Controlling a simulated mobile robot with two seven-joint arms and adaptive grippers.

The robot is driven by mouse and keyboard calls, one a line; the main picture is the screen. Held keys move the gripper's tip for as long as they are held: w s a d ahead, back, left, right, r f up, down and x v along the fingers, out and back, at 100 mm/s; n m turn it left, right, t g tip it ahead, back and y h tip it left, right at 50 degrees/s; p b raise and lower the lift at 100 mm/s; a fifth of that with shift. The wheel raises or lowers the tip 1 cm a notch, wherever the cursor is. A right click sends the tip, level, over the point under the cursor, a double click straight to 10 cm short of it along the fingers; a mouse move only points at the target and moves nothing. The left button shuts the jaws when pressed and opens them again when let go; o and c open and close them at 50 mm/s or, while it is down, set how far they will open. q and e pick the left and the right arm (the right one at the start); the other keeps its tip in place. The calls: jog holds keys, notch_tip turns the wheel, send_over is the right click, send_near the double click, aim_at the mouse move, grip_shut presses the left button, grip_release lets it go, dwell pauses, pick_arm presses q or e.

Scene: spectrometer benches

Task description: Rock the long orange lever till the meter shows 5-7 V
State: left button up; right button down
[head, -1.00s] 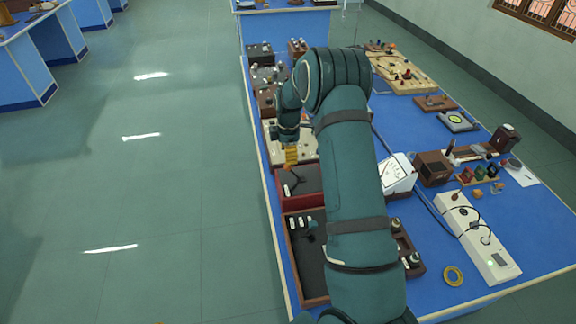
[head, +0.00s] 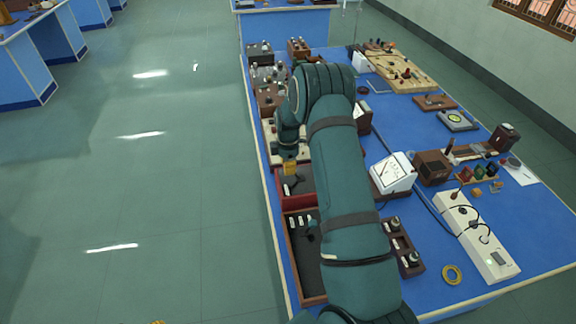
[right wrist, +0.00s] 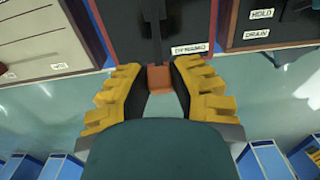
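The lever stands on a dark panel in a red-walled box (head: 309,201) at the bench's left edge. In the right wrist view its dark shaft ends in an orange tip (right wrist: 158,78). My right gripper (right wrist: 160,75), with yellow fingers and dark pads, has the tip between its pads, which appear to touch both sides. In the head view this gripper (head: 290,168) is over the box, and my arm hides part of it. The white meter (head: 393,172) faces up at an angle right of my arm; its reading is too small to tell. Only a yellow sliver, likely my left gripper, shows at the bottom edge.
A tray with dark panel and switches (head: 294,262) lies nearer than the lever box. A brown terminal block (head: 403,247), a white power strip (head: 478,236) and a yellow ring (head: 452,275) stand to the right. Floor lies free left of the bench.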

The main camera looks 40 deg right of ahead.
aim_at(299, 176)
dwell(0.3)
jog(key=shift+s+d+t+y+b, duration=0.3)
jog(key=shift+d+y+b, duration=0.2)
jog(key=shift+b, duration=0.35)
jog(key=d+y+b, duration=0.1)
jog(key=b, duration=0.1)
jog(key=s+d+t+y+b, duration=0.1)
jog(key=y+b, duration=0.1)
jog(key=shift+s+d+r+t, duration=0.15)
jog(key=shift+r+t, duration=0.15)
jog(key=shift+r, duration=0.1)
jog(key=shift+s+d+r+b, duration=0.15)
jog(key=shift+d+b, duration=0.15)
jog(key=shift+b, duration=0.3)
jog(key=shift+s+d, duration=0.15)
jog(key=shift+d, duration=0.1)
jog(key=c, duration=0.8)
grip_release()
jog(key=shift+r, duration=0.1)
